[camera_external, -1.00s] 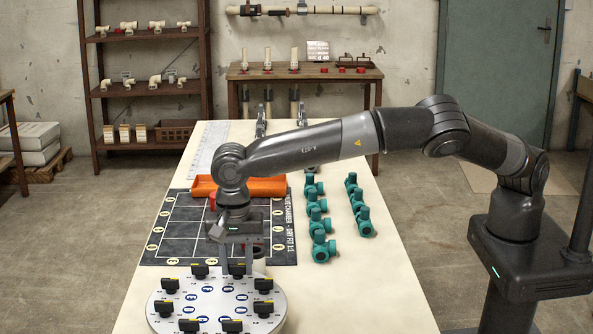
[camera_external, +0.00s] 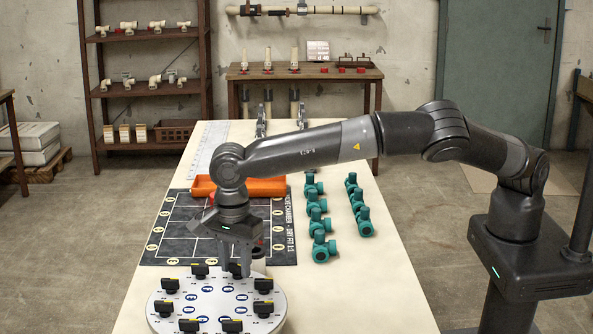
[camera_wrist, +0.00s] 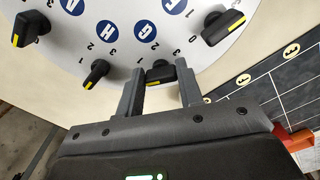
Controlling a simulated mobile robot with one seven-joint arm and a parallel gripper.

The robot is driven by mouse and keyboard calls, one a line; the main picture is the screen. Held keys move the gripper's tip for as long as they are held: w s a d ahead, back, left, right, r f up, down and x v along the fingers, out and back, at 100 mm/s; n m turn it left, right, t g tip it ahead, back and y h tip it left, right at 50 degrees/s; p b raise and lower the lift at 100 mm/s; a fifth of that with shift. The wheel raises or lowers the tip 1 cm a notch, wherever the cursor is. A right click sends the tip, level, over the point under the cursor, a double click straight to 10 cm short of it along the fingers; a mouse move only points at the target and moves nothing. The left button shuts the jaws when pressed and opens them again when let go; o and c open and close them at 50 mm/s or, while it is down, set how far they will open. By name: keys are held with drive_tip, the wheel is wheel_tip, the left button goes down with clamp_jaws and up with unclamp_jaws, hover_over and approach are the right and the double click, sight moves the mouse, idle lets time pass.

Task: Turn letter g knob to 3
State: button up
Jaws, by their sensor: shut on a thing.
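A round pale dial plate (camera_external: 160,293) stands at the near end of the table, with a ring of black knobs around blue letter discs. My gripper (camera_external: 234,268) reaches down onto the knob (camera_external: 236,270) on the plate's far side. In the wrist view, my gripper (camera_wrist: 161,84) has its fingers on either side of this black knob (camera_wrist: 161,70), which is nearest the blue letter G disc (camera_wrist: 145,31). A yellow stripe shows on the knob's lower edge. Printed digits lie around it; the fingers hide part of the scale, so its exact setting cannot be read.
Neighbouring knobs stand close on both sides, one by H (camera_wrist: 95,73) and another to the right (camera_wrist: 223,26). Behind the plate lie a dark marked mat (camera_external: 170,230) and an orange tray (camera_external: 265,187). Several teal valves (camera_external: 321,247) stand to the right.

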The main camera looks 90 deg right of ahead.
drive_tip(key=m, duration=0.7)
drive_tip(key=shift+w+d, duration=0.1)
drive_tip(key=shift+d, duration=0.05)
drive_tip(key=m, duration=0.4)
drive_tip(key=shift+d+f, duration=0.1)
drive_tip(key=m, duration=0.3)
drive_tip(key=shift+m, duration=0.4)
drive_tip(key=m, duration=0.3)
drive_tip(key=shift+d+m, duration=0.1)
drive_tip(key=shift+m, duration=0.2)
drive_tip(key=m, duration=0.3)
drive_tip(key=shift+m, duration=0.3)
drive_tip(key=m, duration=0.6)
drive_tip(key=shift+s, duration=0.25)
drive_tip(key=shift+m, duration=0.4)
